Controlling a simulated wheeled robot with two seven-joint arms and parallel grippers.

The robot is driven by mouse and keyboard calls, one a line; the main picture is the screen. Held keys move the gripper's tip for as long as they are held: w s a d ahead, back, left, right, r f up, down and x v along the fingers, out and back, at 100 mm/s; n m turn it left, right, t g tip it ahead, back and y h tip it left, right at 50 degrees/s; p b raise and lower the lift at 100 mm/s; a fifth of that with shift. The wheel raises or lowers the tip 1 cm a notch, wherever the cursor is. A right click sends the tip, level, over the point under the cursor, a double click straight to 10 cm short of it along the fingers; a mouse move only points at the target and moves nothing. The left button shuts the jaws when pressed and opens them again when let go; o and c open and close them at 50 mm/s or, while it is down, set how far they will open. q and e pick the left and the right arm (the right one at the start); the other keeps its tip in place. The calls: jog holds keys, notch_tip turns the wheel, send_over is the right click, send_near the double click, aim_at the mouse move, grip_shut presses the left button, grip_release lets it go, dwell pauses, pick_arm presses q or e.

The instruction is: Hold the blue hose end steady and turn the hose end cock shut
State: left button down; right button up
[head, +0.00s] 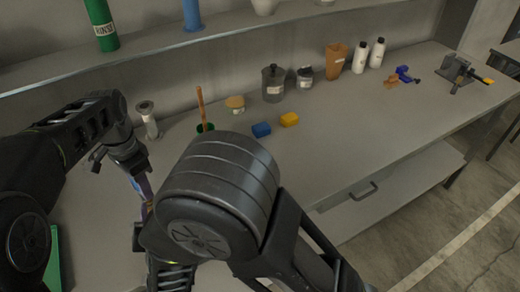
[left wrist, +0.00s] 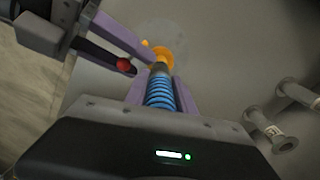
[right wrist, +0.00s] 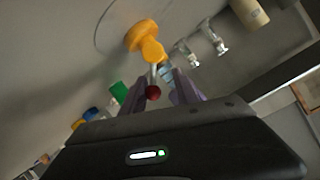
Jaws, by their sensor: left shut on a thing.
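My left gripper (left wrist: 155,92) is shut on the blue ribbed hose end (left wrist: 160,92). The orange-yellow hose end cock (left wrist: 160,55) sits at the hose's tip, beyond the fingers. The cock also shows in the right wrist view (right wrist: 146,42), with a thin lever ending in a red knob (right wrist: 153,92). My right gripper (right wrist: 160,85) has its fingers apart, with the red knob between them, nearer the left finger in that view. Whether a finger touches the knob I cannot tell. In the head view my left gripper (head: 142,185) is low at the left; my right arm hides the cock and right gripper.
On the bench stand a flanged grey fitting (head: 148,118), a blue block (head: 261,130), a yellow block (head: 289,119), a lidded jar (head: 273,85) and white bottles (head: 361,58). A shelf (head: 160,42) runs behind. The bench's right middle is clear.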

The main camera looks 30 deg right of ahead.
jog(key=shift+w+a+r+n+g+h, duration=0.1)
jog(key=shift+a+r+n+g+h, duration=0.05)
jog(key=shift+a+n+h, duration=0.4)
jog(key=shift+a+r+n+g+h, duration=0.15)
jog(key=shift+a+n+h, duration=0.15)
jog(key=shift+n, duration=0.35)
jog(key=d+v, duration=0.1)
jog(key=v, duration=1)
jog(key=w+d+f+m+g+h, duration=0.1)
jog(key=w+d, duration=0.4)
jog(key=d, duration=0.6)
jog(key=w+d+f+m+g+h, duration=0.2)
jog(key=w+d, duration=0.4)
jog(key=d, duration=0.6)
jog(key=w+d+f+m+g+h, duration=0.2)
jog(key=w+d+m+h, duration=0.1)
jog(key=d, duration=0.8)
jog(key=shift+w+d+m+g+h, duration=0.2)
jog(key=shift+w+h, duration=0.1)
jog(key=shift+w, duration=0.4)
jog(key=shift+w+d+m+g+h, duration=0.15)
jog(key=shift+w+m+h, duration=0.1)
jog(key=shift+w, duration=0.45)
jog(key=shift+d+f, duration=0.1)
jog(key=shift+d, duration=0.6)
jog(key=shift+c, duration=0.2)
